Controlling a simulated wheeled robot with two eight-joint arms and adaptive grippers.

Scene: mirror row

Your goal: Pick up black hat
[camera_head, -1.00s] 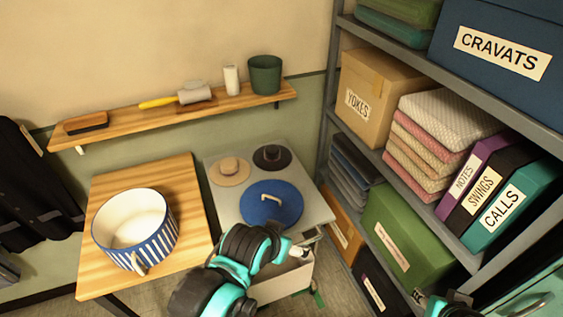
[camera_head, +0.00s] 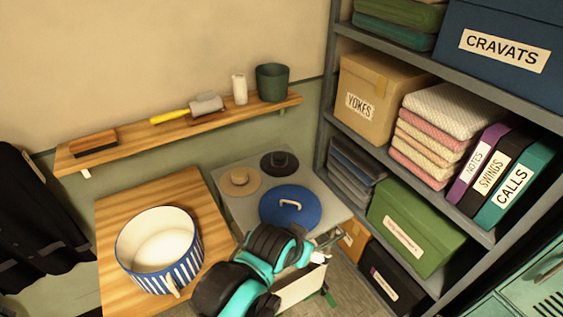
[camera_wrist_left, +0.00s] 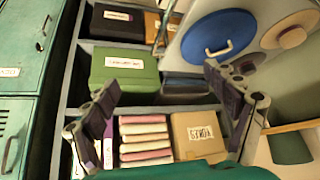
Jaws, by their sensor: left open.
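The black hat (camera_head: 279,163) lies on the grey top of a low cart (camera_head: 232,206), beside a tan hat (camera_head: 240,181) and behind a round blue lid (camera_head: 290,207) with a pale handle. My left gripper (camera_head: 320,256) is at the cart's front right edge, nearer than the lid and apart from the black hat. In the left wrist view its two fingers (camera_wrist_left: 160,84) are spread wide with nothing between them. My right gripper is out of view.
A wooden table (camera_head: 118,220) with a striped pot (camera_head: 160,250) stands left of the cart. A wall shelf (camera_head: 140,139) holds a brush, a mallet-like tool, a white cylinder and a green pot (camera_head: 271,82). Metal shelving (camera_head: 317,150) with boxes and binders closes off the right.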

